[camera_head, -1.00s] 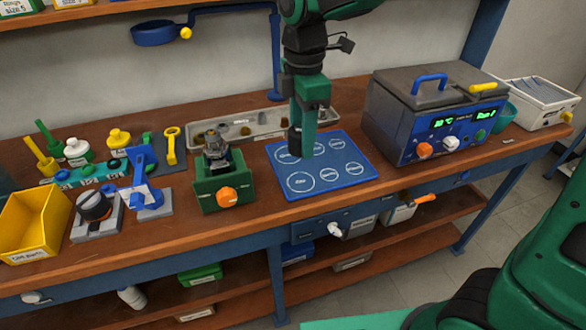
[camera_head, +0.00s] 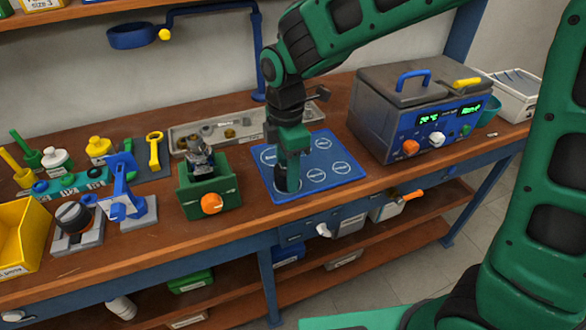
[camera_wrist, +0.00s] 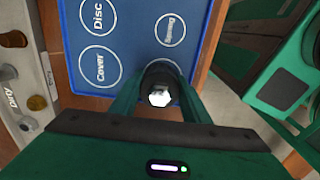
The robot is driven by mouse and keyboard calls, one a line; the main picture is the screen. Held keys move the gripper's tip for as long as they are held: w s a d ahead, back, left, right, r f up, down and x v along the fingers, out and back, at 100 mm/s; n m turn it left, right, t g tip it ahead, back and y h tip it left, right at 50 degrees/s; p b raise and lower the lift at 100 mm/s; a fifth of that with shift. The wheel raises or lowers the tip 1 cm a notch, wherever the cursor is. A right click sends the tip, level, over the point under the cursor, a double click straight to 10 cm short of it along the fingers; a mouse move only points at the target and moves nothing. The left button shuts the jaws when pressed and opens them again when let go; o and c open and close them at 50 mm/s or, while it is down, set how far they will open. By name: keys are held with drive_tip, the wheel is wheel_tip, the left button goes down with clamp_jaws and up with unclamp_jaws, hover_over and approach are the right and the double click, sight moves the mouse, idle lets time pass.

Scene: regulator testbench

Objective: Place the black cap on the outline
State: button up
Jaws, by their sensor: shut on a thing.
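The blue mat (camera_head: 345,170) with white labelled outlines lies on the bench. My gripper (camera_head: 287,184) points down over the front left of the mat, low, and hides the outline there. In the wrist view my gripper (camera_wrist: 160,98) is shut on the black cap (camera_wrist: 150,72), a small dark round piece with a pale faceted face towards the camera. Part of an outline (camera_wrist: 172,62) shows just beyond the cap. The outlines marked Cover and Disc lie bare to its left. I cannot tell whether the cap touches the mat.
A green fixture (camera_head: 209,193) with an orange knob stands left of the mat. A grey machine (camera_head: 400,115) stands to the right. A metal parts tray (camera_head: 240,133) lies behind. The bench's front edge is close to the mat.

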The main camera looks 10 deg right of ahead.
drive_tip(key=o, duration=0.8)
drive_tip(key=shift+f, duration=0.1)
wheel_tip(320, 180, up, 12)
drive_tip(key=shift+r, duration=0.15)
